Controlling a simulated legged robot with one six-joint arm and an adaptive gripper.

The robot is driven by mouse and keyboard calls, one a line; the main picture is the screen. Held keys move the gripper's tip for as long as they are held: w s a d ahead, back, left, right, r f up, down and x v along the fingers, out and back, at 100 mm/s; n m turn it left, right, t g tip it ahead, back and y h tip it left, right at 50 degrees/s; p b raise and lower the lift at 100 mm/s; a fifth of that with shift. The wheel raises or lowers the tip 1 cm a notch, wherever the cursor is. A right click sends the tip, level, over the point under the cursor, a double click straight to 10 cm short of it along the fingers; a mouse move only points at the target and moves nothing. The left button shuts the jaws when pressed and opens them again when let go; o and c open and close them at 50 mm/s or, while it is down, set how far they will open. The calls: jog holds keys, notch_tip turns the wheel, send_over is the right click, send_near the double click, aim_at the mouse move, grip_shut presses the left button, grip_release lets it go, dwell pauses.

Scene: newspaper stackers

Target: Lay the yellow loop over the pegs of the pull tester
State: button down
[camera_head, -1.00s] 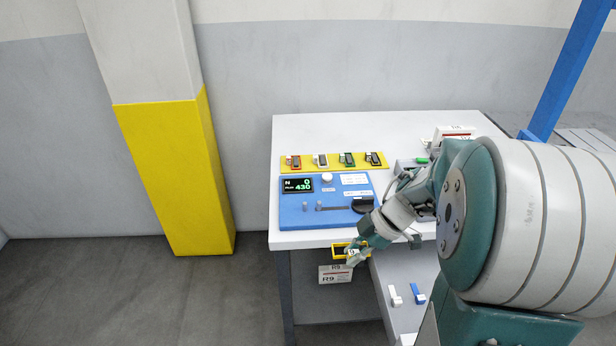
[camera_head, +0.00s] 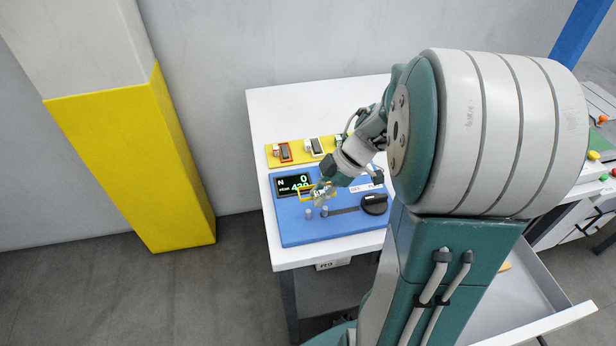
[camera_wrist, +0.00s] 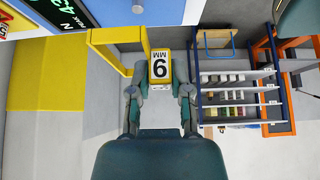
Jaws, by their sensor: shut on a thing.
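The pull tester (camera_head: 290,232) is a blue panel on the table's front left, with a dark screen, a slot and a black knob (camera_head: 374,203). Two short grey pegs, a left one (camera_head: 308,213) and a right one (camera_head: 324,211), stand below the screen. My gripper (camera_wrist: 160,82) is shut on the numbered yellow tag of the yellow loop (camera_wrist: 106,52). In the wrist view the loop reaches up and left from the tag. In the head view the loop (camera_head: 305,195) appears just above the pegs, partly over the screen; its height above them is unclear.
A yellow strip (camera_head: 272,158) with several small coloured pieces lies behind the tester, partly hidden by my arm. The white table (camera_head: 285,105) is clear at the back left. A yellow and white pillar (camera_head: 140,160) stands left. A shelf rack (camera_wrist: 235,90) shows in the wrist view.

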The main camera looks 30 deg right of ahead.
jog(key=shift+d+f, duration=0.1)
dwell(0.3)
send_over(308, 227)
jog(key=d, duration=0.3)
jog(key=shift+s+a+f, duration=0.1)
jog(key=shift+s+f, duration=0.05)
jog(key=shift+f, duration=1.2)
jog(key=shift+s+a+f, duration=0.1)
jog(key=shift+s+f, duration=0.05)
jog(key=shift+f, duration=1.15)
jog(key=shift+f, duration=0.95)
jog(key=shift+r, duration=0.1)
jog(key=shift+r, duration=2.95)
jog(key=shift+f, duration=0.15)
